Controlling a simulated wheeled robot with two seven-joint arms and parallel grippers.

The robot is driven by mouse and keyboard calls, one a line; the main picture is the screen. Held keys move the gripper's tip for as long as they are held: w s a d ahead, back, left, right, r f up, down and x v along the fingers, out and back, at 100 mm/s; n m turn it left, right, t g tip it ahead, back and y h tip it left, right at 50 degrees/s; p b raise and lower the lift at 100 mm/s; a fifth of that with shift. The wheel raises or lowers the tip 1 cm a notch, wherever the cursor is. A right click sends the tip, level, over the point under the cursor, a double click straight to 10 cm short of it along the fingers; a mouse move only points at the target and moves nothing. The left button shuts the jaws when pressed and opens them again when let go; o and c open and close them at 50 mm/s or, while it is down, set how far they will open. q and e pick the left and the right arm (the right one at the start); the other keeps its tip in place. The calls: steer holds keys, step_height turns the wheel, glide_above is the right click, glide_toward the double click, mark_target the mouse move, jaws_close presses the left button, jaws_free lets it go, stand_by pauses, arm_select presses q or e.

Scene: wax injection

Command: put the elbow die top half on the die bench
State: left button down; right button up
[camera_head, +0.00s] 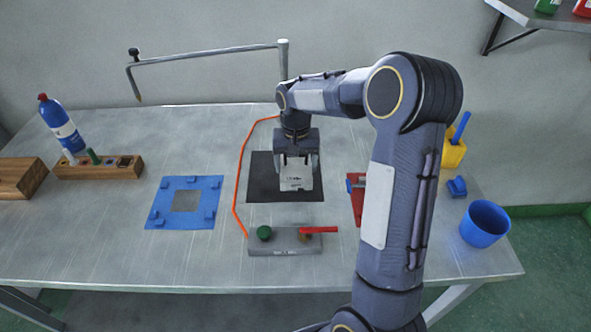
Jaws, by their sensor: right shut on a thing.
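My right gripper (296,156) points down over the black mat (261,191) in the middle of the metal table. It is shut on a pale grey block with small dark marks, which I take to be the elbow die top half (298,180). The block is at or just above the mat; I cannot tell whether it touches. The fingers and wrist hide its upper part. The metal table (110,235) looks like the die bench, though no label shows this. My left gripper is not in view.
A blue mat with raised blocks (157,216) lies left. A grey fixture with green knob and red lever (284,245) stands in front, beside an orange cord (238,190). A blue cup (484,223) stands right. A jointed post (283,62) rises behind. My arm hides part of a red object (356,200).

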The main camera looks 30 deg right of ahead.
mark_target(296, 172)
steer(key=shift+w+d+f, duration=0.15)
steer(key=shift+w+f, duration=0.25)
steer(key=shift+f, duration=1.6)
steer(key=shift+f, duration=0.2)
steer(key=o, duration=1.5)
steer(key=shift+o, duration=0.2)
